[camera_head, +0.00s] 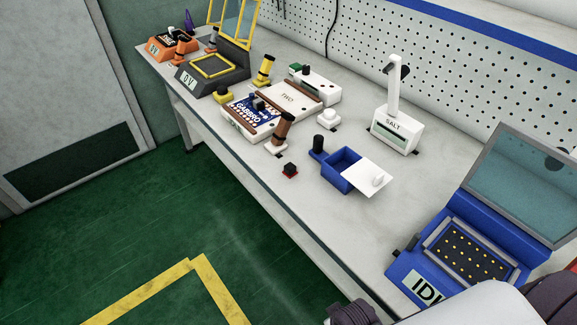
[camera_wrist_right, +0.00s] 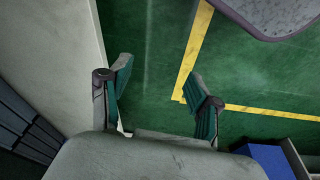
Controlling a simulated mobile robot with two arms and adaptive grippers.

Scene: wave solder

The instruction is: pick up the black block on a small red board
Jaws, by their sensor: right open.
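The block does not show in that view. In the head view my right arm comes in at the lower right, far from the block. My left gripper is not in view.
Right of the block stands a blue box (camera_head: 327,168) with a white lid plate (camera_head: 364,176). A brown-and-black cylinder (camera_head: 280,131) stands just behind it. A blue station (camera_head: 448,250) with a raised clear lid is at the right. The bench (camera_head: 320,225) is bare in front.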

